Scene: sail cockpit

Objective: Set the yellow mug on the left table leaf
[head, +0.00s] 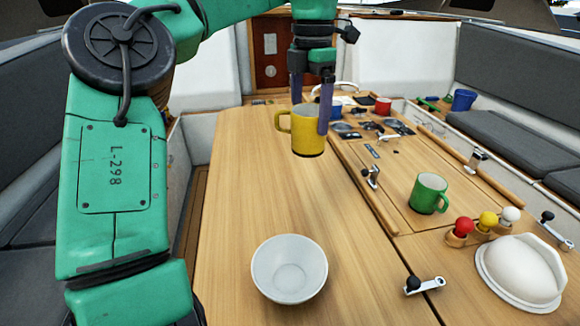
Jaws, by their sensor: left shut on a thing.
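The yellow mug (308,132) is upright, with its handle to the left. My left gripper (311,110) comes down from above and is shut on the mug, with its purple fingers at the mug's rim and side. The mug appears over the far part of the left table leaf (235,200), near its right edge. I cannot tell for sure whether its bottom touches the wood. My right gripper is not in view.
A white bowl (289,268) stands on the near part of the left leaf. A green mug (429,193), coloured knobs (487,221) and a white dome (522,268) are to the right. A wooden rail (362,187) runs along the table's middle. The leaf's left side is clear.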

